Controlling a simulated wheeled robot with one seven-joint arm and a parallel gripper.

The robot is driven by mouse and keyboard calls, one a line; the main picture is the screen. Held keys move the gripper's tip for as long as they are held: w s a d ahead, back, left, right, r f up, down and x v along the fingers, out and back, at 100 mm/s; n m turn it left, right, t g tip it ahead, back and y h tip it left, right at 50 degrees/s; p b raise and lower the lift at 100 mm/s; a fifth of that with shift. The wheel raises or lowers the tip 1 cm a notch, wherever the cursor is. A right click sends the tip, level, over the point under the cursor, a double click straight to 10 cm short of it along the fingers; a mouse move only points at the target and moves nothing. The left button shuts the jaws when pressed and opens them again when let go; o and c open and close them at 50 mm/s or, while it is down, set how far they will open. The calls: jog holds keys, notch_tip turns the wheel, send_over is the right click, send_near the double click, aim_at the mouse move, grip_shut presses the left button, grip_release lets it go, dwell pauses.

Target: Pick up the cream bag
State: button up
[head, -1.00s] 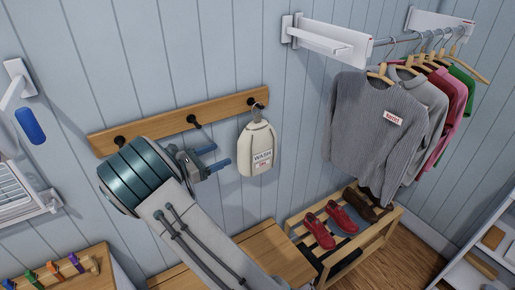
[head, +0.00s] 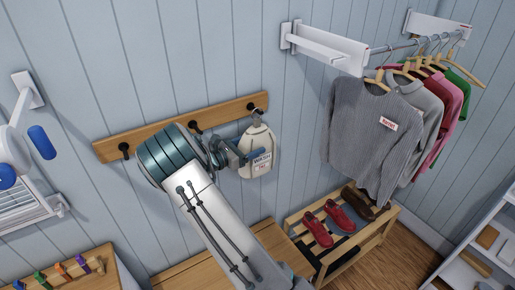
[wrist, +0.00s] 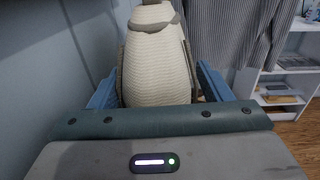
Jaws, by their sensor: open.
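The cream bag (head: 263,146) hangs from the right hook of a wooden wall rail, with a label reading "WASH" on its front. My gripper (head: 247,158) is at the bag's left side in the head view and partly covers it. In the wrist view the bag (wrist: 154,58) stands upright straight ahead, between the two blue fingers of my gripper (wrist: 156,88). The fingers are spread, one on each side of the bag. I cannot tell whether they touch it. The bag's lower end is hidden behind the gripper body in the wrist view.
The wooden rail (head: 182,127) with dark hooks runs along the wall. Hung clothes, with a grey sweater (head: 372,135) in front, are to the right. Below stand a wooden bench (head: 277,243) and a rack (head: 367,236) with shoes. White shelves (head: 487,245) are at far right.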

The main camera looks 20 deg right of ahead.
jog(key=shift+w+d, duration=0.1)
jog(key=shift+d, duration=0.25)
jog(key=c, duration=0.9)
jog(key=shift+c, duration=0.5)
jog(key=shift+r, duration=0.2)
